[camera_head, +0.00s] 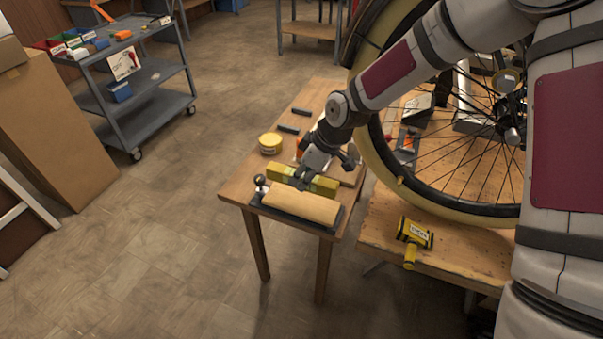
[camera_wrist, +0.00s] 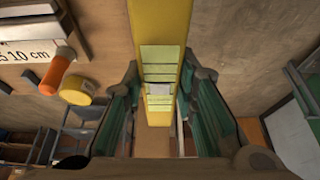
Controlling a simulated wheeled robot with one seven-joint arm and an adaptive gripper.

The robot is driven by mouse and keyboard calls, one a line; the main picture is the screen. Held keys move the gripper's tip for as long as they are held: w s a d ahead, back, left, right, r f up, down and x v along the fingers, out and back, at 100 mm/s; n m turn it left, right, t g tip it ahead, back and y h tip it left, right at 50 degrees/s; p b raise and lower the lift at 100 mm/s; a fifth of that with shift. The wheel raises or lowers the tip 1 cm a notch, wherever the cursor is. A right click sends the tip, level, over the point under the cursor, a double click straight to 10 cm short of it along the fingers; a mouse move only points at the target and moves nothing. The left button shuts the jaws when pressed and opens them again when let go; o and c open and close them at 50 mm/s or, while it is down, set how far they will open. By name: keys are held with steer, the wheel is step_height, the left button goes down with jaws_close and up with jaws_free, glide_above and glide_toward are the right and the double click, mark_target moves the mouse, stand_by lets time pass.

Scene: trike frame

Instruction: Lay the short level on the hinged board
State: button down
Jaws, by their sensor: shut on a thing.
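The short level is a yellow bar with pale green windows (camera_head: 326,187). It lies crosswise under my gripper (camera_head: 304,172) in the head view. In the wrist view the level (camera_wrist: 161,25) runs between the two green-padded fingers of my gripper (camera_wrist: 160,105), which is shut on it. What looks like the hinged board (camera_head: 302,206) is a tan slab on a dark base, with a small round knob at its left end. It lies at the near end of the small wooden table, just in front of the level. Whether the level touches anything below is unclear.
The small table (camera_head: 241,186) also bears a yellow round tin (camera_head: 270,143) and dark bars (camera_head: 288,129). A large wheel (camera_head: 376,150) stands close at right, over a bench with a yellow tool (camera_head: 415,233). A grey cart (camera_head: 135,90) stands at the back left.

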steer(key=shift+f+b, duration=1.4)
steer(key=shift+f, duration=1.45)
steer(key=shift+f+b, duration=0.35)
steer(key=shift+f, duration=0.25)
steer(key=c, duration=1.2)
jaws_free()
steer(key=v, duration=1.2)
steer(key=shift+a+r, duration=0.1)
